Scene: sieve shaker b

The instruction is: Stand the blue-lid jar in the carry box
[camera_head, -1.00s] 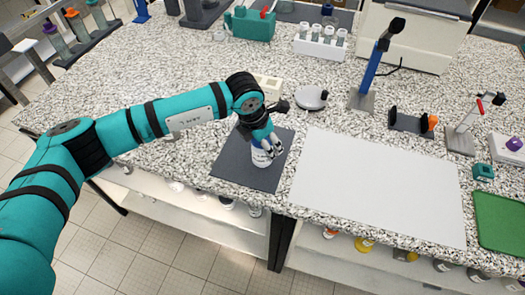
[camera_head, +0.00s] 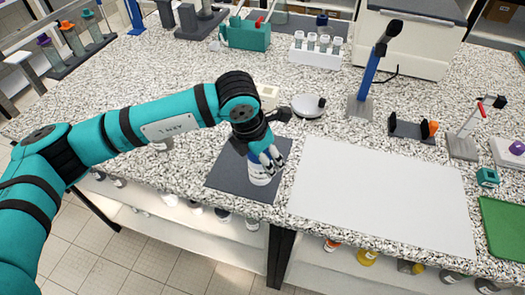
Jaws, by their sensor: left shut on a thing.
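My left gripper (camera_head: 267,161) is shut on a small pale jar (camera_head: 259,178) with some blue on its side, over the dark grey mat (camera_head: 226,178). The fingers cover the jar's top, so its lid is hidden. The jar looks upright; whether it touches the mat I cannot tell. A teal box (camera_head: 246,37) with a handle and a red item stands at the back of the bench and looks like the carry box. My right gripper is not in view.
A white rack (camera_head: 315,54) of several vials stands at the back. A round grey-white device (camera_head: 308,106) and a blue-post stand (camera_head: 369,75) are behind the mat. A large white sheet (camera_head: 380,195) lies clear to the right, with a green tray (camera_head: 503,229) beyond.

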